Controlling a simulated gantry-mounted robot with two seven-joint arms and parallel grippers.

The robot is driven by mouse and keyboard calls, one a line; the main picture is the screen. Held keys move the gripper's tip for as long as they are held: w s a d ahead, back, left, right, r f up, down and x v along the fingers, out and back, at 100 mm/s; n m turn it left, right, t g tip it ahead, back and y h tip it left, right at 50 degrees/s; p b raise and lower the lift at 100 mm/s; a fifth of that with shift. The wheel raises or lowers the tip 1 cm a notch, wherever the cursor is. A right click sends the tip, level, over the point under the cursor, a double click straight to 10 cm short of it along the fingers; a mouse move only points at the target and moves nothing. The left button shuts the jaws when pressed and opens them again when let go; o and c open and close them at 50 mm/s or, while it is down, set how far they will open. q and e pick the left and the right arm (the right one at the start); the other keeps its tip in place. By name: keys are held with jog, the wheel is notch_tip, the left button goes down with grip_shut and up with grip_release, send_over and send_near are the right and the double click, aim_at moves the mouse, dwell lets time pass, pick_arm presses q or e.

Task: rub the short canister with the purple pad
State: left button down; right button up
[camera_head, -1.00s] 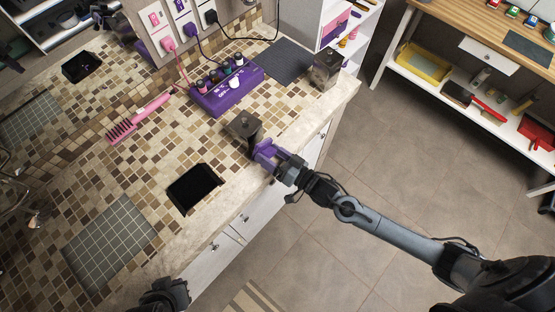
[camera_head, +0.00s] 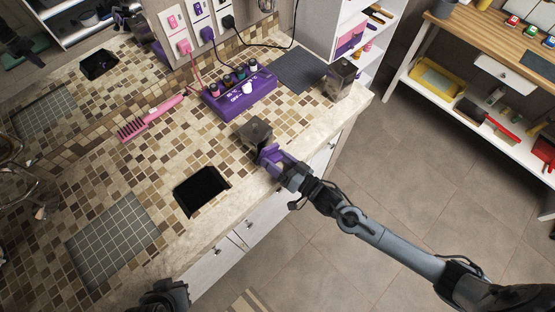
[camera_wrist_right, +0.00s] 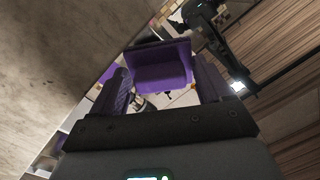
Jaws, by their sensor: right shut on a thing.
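A dark, squat canister (camera_head: 257,130) stands on the tiled counter near its front edge; I take it for the short canister. My right gripper (camera_head: 272,158) is at the counter edge, at the canister's lower right side. In the right wrist view it is shut on the purple pad (camera_wrist_right: 162,66), which sits between its two purple fingers. In the head view the purple end is right against or just in front of the canister; I cannot tell if they touch. My left gripper (camera_head: 166,296) shows only partly at the bottom edge, dark, its jaws unclear.
A taller dark canister (camera_head: 340,78) stands by the counter's right corner, beside a dark mat (camera_head: 299,69). A black square recess (camera_head: 201,191) and a grey grid mat (camera_head: 113,240) are at front left.

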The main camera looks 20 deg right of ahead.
aim_at(278, 148)
jog(key=shift+x, duration=0.95)
jog(key=shift+d, duration=0.1)
jog(key=shift+w+d, duration=0.35)
jog(key=shift+d, duration=0.4)
jog(key=shift+w+d, duration=0.4)
jog(key=shift+d, duration=0.35)
jog(key=shift+w+p, duration=0.1)
jog(key=shift+p, duration=0.25)
jog(key=shift+s+a+p, duration=0.3)
jog(key=shift+s+a, duration=0.05)
jog(key=shift+a, duration=0.5)
jog(key=shift+s+a+p, duration=0.3)
jog(key=shift+s+a, duration=0.05)
jog(key=shift+a, duration=0.5)
